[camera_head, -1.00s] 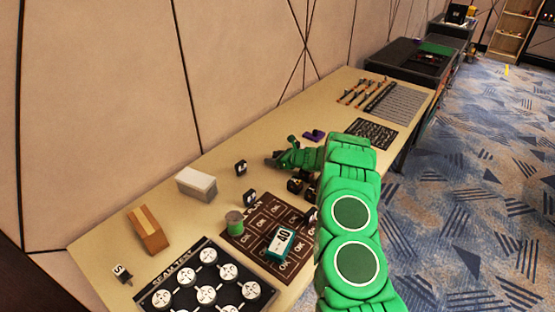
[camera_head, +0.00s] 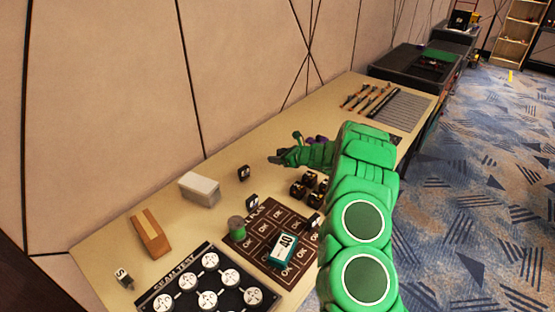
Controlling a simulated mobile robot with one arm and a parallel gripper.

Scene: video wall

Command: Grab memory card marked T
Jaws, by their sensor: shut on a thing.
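My gripper (camera_head: 275,159) is at the end of my green arm, above the long table (camera_head: 232,165). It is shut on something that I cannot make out. Small black cards with white marks stand on the table: one (camera_head: 243,174) below and left of my gripper, one (camera_head: 252,201) by the dark mat, one (camera_head: 314,221) at the mat's right edge, and one (camera_head: 122,276) at the near left. Their letters are too small to read surely; I cannot tell which is T.
A dark mat (camera_head: 262,250) marked OK holds a green-white box (camera_head: 284,248) and a green spool (camera_head: 237,228). Several black blocks (camera_head: 298,188) sit near my arm. A white box (camera_head: 199,187), a brown block (camera_head: 150,232) and a seam test board (camera_head: 238,275) stand nearby.

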